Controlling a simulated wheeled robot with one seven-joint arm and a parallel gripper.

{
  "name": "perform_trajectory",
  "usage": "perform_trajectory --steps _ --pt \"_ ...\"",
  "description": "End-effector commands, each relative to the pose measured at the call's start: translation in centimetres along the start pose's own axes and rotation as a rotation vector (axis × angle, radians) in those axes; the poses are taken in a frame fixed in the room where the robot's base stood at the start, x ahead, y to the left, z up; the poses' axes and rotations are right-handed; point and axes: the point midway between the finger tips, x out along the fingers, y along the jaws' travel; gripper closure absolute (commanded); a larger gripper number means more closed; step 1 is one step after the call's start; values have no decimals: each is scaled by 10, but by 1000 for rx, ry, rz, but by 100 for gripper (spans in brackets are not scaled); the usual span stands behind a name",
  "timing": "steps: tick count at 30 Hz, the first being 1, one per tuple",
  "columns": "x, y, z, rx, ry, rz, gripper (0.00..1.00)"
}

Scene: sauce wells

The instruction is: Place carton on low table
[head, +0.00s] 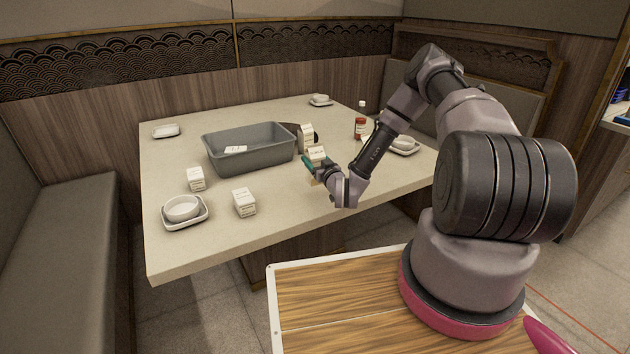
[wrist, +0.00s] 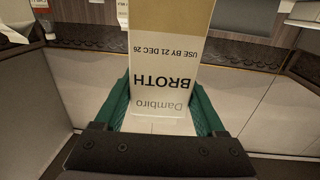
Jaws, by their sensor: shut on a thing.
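My gripper (head: 317,168) is shut on a carton (head: 317,153) above the right part of the pale table (head: 290,215). In the wrist view the green fingers of my gripper (wrist: 160,103) press on both sides of the carton (wrist: 165,60). Its printed face reads "Dambiro BROTH, USE BY 21 DEC 26", upside down in that view. I cannot tell whether its base touches the table. Other white cartons stand on the table: one at the left (head: 196,179), one near the front (head: 244,202), one just behind my gripper (head: 306,138).
A grey bin (head: 250,159) stands mid-table with a white item (head: 235,150) inside. A bowl on a saucer (head: 184,210) is at the front left; small dishes sit near other corners. A red bottle (head: 360,127) stands at the right.

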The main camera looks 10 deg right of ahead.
Motion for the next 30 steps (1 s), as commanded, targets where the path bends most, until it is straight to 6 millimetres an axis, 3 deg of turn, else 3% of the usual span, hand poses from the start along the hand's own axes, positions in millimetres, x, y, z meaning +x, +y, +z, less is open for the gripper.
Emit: perform_trajectory --steps 7,15,26,27,29,30 --pt "0 0 20 0 2 -1 100" --pt "0 0 56 -1 3 0 100" --pt "0 0 59 0 2 0 100" --pt "0 0 61 0 0 0 24" --pt "0 0 60 0 0 0 1" --pt "0 0 60 0 0 0 0"
